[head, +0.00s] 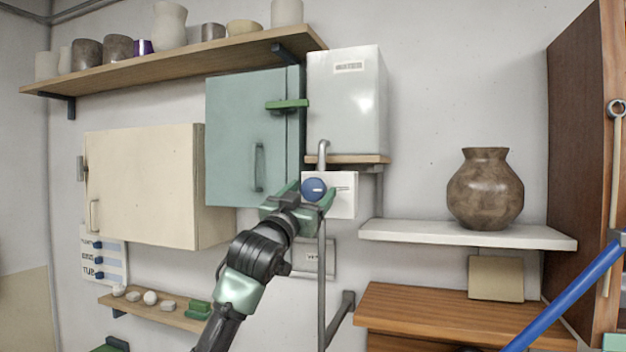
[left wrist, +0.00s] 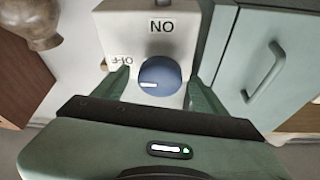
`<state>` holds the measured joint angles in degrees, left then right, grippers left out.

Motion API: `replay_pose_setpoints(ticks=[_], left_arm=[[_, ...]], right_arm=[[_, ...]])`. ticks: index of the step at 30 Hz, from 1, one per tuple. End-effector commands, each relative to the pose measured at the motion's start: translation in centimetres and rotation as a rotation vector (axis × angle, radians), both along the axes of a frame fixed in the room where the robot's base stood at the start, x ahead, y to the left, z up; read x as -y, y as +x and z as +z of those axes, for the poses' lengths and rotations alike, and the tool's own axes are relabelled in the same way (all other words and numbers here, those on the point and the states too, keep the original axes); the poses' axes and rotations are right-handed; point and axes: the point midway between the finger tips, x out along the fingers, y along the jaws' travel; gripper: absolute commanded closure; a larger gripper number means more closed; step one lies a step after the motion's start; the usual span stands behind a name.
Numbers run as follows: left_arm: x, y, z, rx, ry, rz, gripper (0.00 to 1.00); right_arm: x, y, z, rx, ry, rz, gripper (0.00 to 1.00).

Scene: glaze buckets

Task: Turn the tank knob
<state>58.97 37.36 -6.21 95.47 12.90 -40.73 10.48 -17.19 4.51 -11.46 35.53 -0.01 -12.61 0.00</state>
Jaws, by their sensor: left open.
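The tank knob (head: 313,189) is a round blue dial on a white box below the white tank (head: 346,98). Its pale pointer mark faces right in the head view. In the left wrist view, which looks upside down, the knob (left wrist: 160,76) has its mark facing left, on the side of the OFF label; the ON label lies above. My left gripper (head: 298,196) is open in front of the box. Its fingers (left wrist: 161,92) stand on either side of the knob, with gaps visible between fingers and knob. My right gripper does not show.
A teal cabinet (head: 232,136) stands left of the tank, with a cream cabinet (head: 145,183) beyond it. A grey pipe (head: 321,280) runs below the box. A brown vase (head: 485,190) stands on the white shelf (head: 465,235). A blue bar (head: 565,296) crosses the lower right.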

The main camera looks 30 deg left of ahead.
Motion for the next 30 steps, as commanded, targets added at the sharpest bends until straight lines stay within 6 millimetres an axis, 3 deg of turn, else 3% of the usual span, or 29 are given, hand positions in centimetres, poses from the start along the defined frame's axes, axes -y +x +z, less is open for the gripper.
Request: replay_pose_setpoints(ticks=[3,13,20,30], left_arm=[[-0.13,1.03,0.63,0.000,-0.001,-0.001,0.28],[-0.19,1.41,0.48,0.000,0.000,-0.001,0.28],[-0.19,1.39,0.48,0.000,0.000,-0.001,0.90],[-0.23,1.36,0.50,-0.041,0.170,0.000,0.90]], right_arm=[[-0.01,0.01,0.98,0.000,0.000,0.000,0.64],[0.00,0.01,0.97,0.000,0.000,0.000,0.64],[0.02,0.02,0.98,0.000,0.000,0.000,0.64],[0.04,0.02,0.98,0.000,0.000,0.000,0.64]])
